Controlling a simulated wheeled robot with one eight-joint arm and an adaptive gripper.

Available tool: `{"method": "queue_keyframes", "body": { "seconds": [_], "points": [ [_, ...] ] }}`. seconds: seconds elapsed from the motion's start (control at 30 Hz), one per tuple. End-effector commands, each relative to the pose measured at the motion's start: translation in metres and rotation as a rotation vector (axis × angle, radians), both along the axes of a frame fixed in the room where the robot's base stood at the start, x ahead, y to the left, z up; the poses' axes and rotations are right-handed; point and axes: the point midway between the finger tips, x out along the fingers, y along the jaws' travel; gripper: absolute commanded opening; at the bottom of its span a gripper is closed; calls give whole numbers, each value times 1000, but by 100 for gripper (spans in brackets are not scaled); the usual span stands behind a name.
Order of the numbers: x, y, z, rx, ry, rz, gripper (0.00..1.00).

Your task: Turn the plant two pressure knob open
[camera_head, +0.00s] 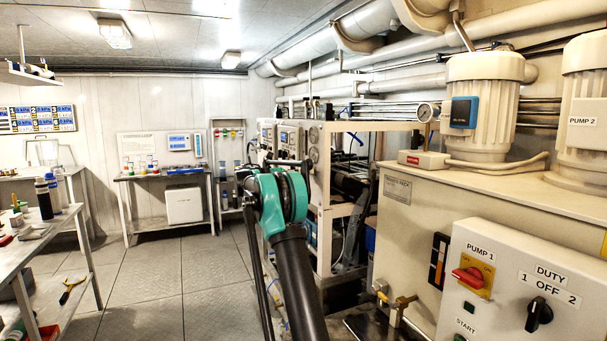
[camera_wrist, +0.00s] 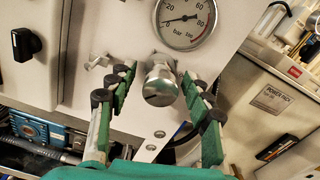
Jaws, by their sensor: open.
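A round silver metal knob (camera_wrist: 161,84) sits on the light panel in the wrist view, just below a pressure gauge (camera_wrist: 185,20) marked in bar. My gripper (camera_wrist: 158,95) is open, with its green-padded fingers on either side of the knob. A gap shows between each finger and the knob, and I cannot tell whether the fingertips reach its depth. In the head view my arm (camera_head: 290,215) extends toward the white equipment frame (camera_head: 322,200) with gauges; my gripper and the knob are hidden there behind the arm.
A black switch knob (camera_wrist: 22,44) and a small metal fitting (camera_wrist: 97,62) are on the panel left of my gripper. A power pack (camera_head: 395,215) and a pump control box (camera_head: 520,290) stand at right. Open floor (camera_head: 160,270) lies at left, beside a bench (camera_head: 85,250).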

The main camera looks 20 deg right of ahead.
Motion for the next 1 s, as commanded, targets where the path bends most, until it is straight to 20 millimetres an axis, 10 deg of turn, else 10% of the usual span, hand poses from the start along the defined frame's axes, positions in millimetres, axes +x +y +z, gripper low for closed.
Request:
{"method": "queue_keyframes", "body": {
  "seconds": [1.0],
  "points": [
    [-4, 120, 0, 0, 0, 0, 50]
  ]
}}
